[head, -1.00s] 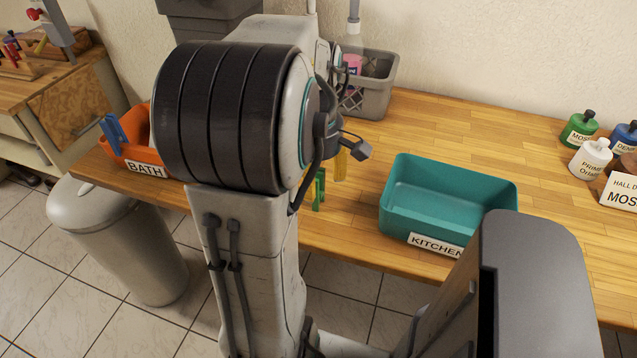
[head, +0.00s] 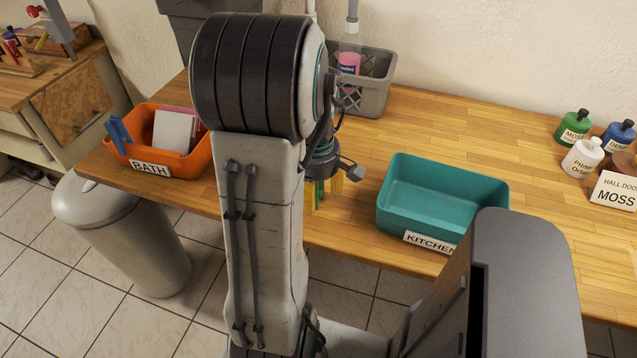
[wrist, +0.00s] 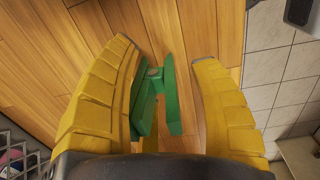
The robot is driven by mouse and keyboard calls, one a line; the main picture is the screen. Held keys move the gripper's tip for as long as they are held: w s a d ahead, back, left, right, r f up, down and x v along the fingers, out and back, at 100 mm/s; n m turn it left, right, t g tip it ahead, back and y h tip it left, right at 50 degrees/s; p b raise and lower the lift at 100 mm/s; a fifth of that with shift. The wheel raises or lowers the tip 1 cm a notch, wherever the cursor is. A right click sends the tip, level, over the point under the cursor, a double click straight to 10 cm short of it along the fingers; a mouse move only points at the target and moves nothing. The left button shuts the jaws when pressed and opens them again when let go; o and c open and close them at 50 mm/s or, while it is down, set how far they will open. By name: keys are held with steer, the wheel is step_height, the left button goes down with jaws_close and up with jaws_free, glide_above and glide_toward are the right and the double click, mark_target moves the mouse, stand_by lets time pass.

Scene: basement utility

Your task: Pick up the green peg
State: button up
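The green peg (wrist: 158,98), a clothes peg, lies on the wooden worktop near its front edge. In the wrist view it sits between the two yellow fingers of my gripper (wrist: 165,55), with visible gaps on the side toward the right finger and close to the left finger. My gripper is open; I cannot tell whether the left finger touches the peg. In the head view the peg (head: 319,192) is mostly hidden behind my arm and the yellow fingers.
A teal KITCHEN bin (head: 441,204) stands right of my gripper. An orange BATH bin (head: 150,160) with a blue peg (head: 118,134) on its rim is at the left. A grey basket (head: 368,90) stands behind. Several bottles and a sign (head: 616,192) are at the right.

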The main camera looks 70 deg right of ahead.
steer(key=c, duration=1)
steer(key=shift+r, duration=0.15)
